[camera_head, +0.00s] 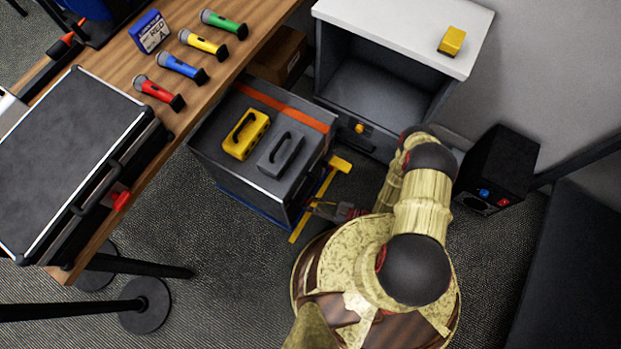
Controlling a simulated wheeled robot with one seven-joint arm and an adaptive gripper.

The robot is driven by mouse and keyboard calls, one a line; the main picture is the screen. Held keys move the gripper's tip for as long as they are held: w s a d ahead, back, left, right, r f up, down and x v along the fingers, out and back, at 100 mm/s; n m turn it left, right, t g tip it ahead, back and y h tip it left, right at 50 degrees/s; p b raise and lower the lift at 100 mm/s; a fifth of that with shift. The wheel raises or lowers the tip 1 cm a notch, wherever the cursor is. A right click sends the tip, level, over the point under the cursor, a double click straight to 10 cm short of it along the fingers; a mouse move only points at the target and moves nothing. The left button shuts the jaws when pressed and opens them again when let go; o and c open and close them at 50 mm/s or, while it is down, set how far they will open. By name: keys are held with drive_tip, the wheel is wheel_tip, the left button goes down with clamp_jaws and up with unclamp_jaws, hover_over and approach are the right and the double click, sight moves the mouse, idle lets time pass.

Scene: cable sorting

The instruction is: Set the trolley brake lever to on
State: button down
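The trolley (210,140) is a grey box-shaped unit with an orange stripe across its top, standing on the carpet left of my base. A yellow bar (297,234) runs along its right side, with a wider yellow end piece (340,163) at the top. I cannot tell which yellow part is the brake lever, or whether it is set on or off. My gripper (314,206) is low at the trolley's right side, close to the yellow bar. Whether it touches the bar, and whether its fingers are open or shut, is too small to see.
A wooden table (110,55) with several microphones and a black case (65,150) is at left. An open cabinet (385,85) stands behind; a black box (497,165) is at right.

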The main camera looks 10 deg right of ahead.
drive_tip(key=shift+w+d, duration=0.2)
drive_tip(key=shift+w, duration=0.1)
drive_tip(key=c, duration=1.9)
unclamp_jaws()
drive_tip(key=shift+d, duration=0.1)
drive_tip(key=o, duration=0.4)
drive_tip(key=shift+s, duration=0.1)
drive_tip(key=shift+s, duration=0.1)
drive_tip(key=v, duration=1.1)
drive_tip(key=shift+s+d, duration=0.15)
drive_tip(key=shift+d, duration=0.2)
